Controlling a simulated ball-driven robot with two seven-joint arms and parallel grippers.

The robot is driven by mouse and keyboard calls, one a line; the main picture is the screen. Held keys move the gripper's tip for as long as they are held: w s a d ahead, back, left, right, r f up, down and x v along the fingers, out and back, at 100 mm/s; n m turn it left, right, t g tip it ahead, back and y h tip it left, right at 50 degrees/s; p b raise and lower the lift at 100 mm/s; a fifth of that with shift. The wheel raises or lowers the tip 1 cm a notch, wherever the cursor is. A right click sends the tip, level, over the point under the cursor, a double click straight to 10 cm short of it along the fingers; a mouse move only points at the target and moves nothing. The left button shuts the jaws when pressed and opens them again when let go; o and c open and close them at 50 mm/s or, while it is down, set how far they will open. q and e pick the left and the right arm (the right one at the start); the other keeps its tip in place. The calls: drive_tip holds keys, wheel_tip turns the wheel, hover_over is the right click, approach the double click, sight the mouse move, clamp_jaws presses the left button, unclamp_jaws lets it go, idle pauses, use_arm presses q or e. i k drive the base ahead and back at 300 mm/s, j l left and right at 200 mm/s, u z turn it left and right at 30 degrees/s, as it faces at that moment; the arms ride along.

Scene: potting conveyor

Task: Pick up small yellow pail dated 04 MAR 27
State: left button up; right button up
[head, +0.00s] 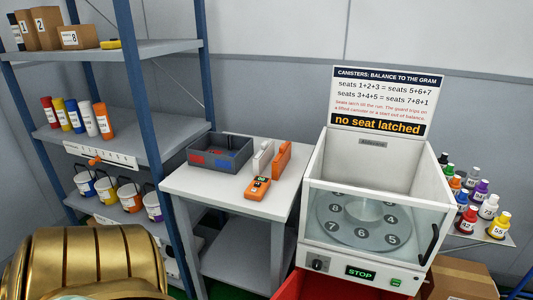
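A shelf post stands close by the purple one. Neither of my grippers is in view.
The blue-post shelf rack (165,155) also holds boxes and coloured tubes above. A white table (225,190) carries a grey bin (222,155) and orange devices. A white balancing machine (365,215) with numbered seats stands right, coloured bottles (488,207) beyond it.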

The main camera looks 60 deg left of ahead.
sight(107, 188)
drive_tip(key=k+j, duration=0.15)
drive_tip(key=j, duration=0.25)
drive_tip(key=k+j+z, duration=0.1)
drive_tip(key=j, duration=0.3)
drive_tip(key=k+j, duration=0.15)
drive_tip(key=j, duration=0.25)
drive_tip(key=k+j+z, duration=0.1)
drive_tip(key=j, duration=0.3)
drive_tip(key=k+j, duration=0.2)
drive_tip(key=j, duration=0.15)
drive_tip(key=k+j, duration=0.15)
drive_tip(key=j, duration=0.25)
drive_tip(key=k+j+z, duration=0.1)
drive_tip(key=j, duration=0.25)
drive_tip(key=u, duration=2.8)
